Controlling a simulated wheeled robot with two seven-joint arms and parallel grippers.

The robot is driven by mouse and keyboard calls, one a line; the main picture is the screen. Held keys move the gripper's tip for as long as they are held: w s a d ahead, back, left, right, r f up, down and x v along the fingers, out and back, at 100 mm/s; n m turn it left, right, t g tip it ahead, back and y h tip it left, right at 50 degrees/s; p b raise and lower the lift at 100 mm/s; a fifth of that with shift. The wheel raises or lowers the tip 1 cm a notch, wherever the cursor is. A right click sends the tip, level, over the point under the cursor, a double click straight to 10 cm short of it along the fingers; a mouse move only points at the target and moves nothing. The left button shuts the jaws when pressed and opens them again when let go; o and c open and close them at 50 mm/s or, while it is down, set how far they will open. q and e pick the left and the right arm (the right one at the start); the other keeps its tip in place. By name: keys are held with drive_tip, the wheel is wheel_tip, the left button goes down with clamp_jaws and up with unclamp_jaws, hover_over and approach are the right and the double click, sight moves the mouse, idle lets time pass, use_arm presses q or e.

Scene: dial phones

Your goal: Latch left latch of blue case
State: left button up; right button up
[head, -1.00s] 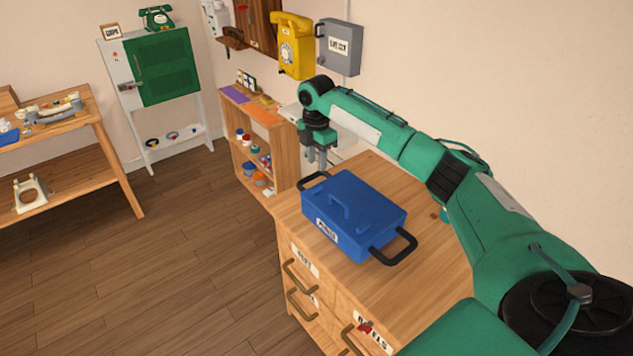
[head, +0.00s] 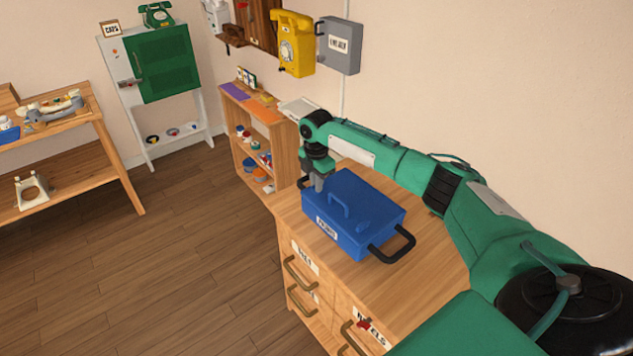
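The blue case (head: 367,210) sits on the wooden drawer cabinet top with its lid down. It has a blue handle on the lid, a white label on its front and a black loop latch (head: 392,246) sticking out at its right end. The fingers look close together, but the gap and any contact with the latch are too small to tell. My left gripper is not in view.
The wooden cabinet (head: 400,297) has labelled drawers with handles on its front. A low shelf (head: 262,135) with jars stands behind it. A yellow phone (head: 293,45) and a grey box (head: 338,46) hang on the wall. The cabinet top right of the case is clear.

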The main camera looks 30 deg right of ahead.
clamp_jaws()
drive_tip(key=shift+r+m+p, duration=0.2)
drive_tip(key=shift+m+p, duration=0.5)
drive_tip(key=shift+p, duration=0.25)
drive_tip(key=m+p, duration=0.6)
drive_tip(key=m, duration=0.1)
drive_tip(key=shift+p, duration=0.3)
drive_tip(key=m+p, duration=0.4)
drive_tip(key=m, duration=0.1)
drive_tip(key=shift+f+m+p, duration=0.15)
drive_tip(key=shift+m+p, duration=0.95)
drive_tip(key=shift+m, duration=1.2)
